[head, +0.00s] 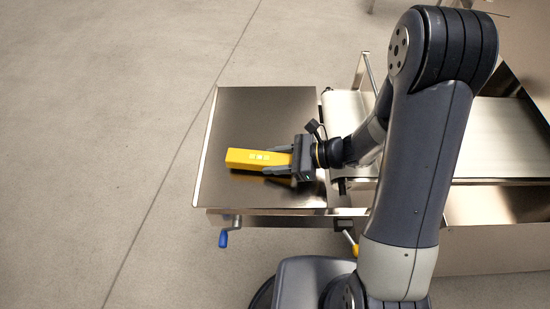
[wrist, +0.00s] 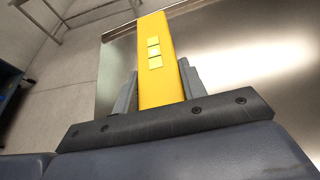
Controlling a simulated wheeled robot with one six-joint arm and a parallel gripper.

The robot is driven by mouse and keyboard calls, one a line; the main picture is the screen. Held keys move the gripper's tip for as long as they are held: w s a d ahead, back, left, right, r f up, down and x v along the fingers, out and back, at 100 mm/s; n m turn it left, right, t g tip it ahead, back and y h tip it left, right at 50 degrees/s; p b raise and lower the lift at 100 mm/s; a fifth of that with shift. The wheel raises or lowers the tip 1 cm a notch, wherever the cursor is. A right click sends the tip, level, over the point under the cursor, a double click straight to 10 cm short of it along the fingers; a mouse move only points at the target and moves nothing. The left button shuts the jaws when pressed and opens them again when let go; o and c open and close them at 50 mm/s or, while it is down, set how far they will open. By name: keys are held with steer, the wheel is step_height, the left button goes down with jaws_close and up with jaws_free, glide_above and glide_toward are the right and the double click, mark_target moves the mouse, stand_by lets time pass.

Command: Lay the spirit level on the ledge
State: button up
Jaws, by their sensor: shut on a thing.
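The spirit level (head: 246,158) is a yellow bar with several pale windows near its middle. My gripper (head: 277,163) is shut on its right end in the head view, and the bar points left from the fingers. In the wrist view the spirit level (wrist: 157,65) stands between the two grey fingers of my gripper (wrist: 157,88) and points away. Below it is a flat metal ledge (head: 262,110), which also fills the right of the wrist view (wrist: 255,50). I cannot tell whether the bar touches the ledge or is held just above it.
A blue-handled crank (head: 224,238) hangs below the ledge's front edge. A dough machine with a pale belt (head: 490,130) stands to the right, with a metal rail (head: 370,72) at the ledge's back right. Most of the ledge is bare; open floor (head: 100,120) lies left.

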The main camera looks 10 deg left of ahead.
steer(key=shift+f+b, duration=0.6)
steer(key=shift+b, duration=0.05)
steer(key=o, duration=1.2)
steer(key=shift+c, duration=0.2)
step_height(320, 180, up, 10)
steer(key=shift+r+p, duration=0.1)
steer(key=shift+p, duration=0.3)
step_height(320, 180, down, 10)
steer(key=shift+r+b, duration=0.1)
steer(key=shift+b, duration=0.25)
steer(key=shift+r+p, duration=0.15)
steer(key=shift+p, duration=0.15)
steer(key=shift+f, duration=0.2)
